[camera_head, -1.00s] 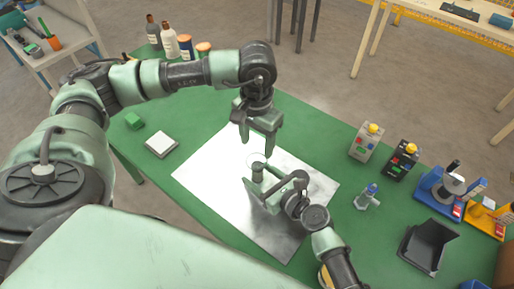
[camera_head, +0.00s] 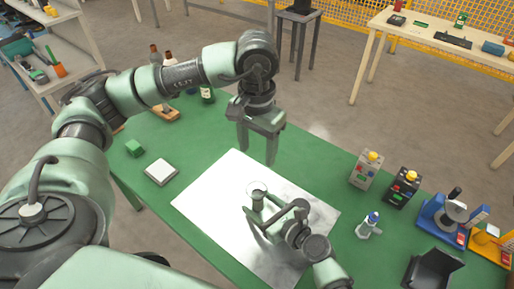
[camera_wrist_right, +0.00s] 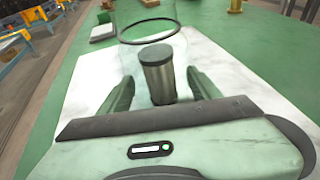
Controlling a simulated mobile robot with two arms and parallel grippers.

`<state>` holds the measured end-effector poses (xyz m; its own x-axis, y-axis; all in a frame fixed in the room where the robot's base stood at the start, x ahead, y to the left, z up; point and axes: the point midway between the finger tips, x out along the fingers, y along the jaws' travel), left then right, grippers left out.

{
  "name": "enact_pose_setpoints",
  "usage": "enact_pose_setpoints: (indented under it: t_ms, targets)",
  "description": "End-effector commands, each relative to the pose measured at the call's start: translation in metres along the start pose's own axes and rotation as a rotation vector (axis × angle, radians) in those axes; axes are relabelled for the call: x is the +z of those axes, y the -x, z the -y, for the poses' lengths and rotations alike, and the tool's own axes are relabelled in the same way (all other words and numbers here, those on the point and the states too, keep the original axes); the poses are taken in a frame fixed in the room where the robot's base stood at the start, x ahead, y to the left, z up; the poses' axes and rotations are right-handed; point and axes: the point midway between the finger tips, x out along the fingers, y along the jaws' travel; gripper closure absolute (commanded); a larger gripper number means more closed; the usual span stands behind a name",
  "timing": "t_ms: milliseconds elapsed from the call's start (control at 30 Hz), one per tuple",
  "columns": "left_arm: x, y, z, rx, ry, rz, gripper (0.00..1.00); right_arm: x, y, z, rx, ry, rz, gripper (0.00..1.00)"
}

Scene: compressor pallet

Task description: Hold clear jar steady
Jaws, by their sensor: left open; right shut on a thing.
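The clear jar (camera_head: 257,187) stands upright on the pale shiny sheet (camera_head: 207,196) in the head view. In the right wrist view the jar (camera_wrist_right: 150,31) is see-through with a dark rim, and a dark-topped metal cylinder (camera_wrist_right: 158,78) shows within its outline. My right gripper (camera_wrist_right: 160,82) is shut on the jar, one finger on each side; it also shows in the head view (camera_head: 268,215). My left gripper (camera_head: 257,156) points down, open and empty, above and beyond the jar, apart from it. The finger contact on the jar is hard to see through the glass.
On the green table (camera_head: 325,178), a white block (camera_head: 161,172) and a green block (camera_head: 135,148) lie left. Bottles (camera_head: 156,55) are behind my left arm.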

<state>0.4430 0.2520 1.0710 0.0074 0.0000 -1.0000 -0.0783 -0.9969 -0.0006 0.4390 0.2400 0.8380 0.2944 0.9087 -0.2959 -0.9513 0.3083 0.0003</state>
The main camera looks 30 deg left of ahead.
Motion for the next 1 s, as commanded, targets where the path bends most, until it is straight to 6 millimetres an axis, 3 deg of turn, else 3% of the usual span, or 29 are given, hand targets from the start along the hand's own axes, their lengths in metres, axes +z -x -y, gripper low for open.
enact_pose_setpoints:
  t_ms: [33,100,533,1000]
  targets:
    - [0.0,0.0,0.0,0.0,0.0,0.0,0.42,-0.001,0.0,0.001,-0.001,0.0,-0.002,0.29]
    - [0.0,0.0,0.0,0.0,0.0,0.0,0.42,-0.001,0.0,0.001,-0.001,0.0,-0.001,0.11]
    - [0.0,0.0,0.0,0.0,0.0,0.0,0.42,-0.001,0.008,0.001,-0.002,0.0,0.0,0.11]
    - [0.0,0.0,0.0,0.0,0.0,0.0,0.42,-0.002,0.098,0.001,-0.001,-0.001,-0.002,0.11]
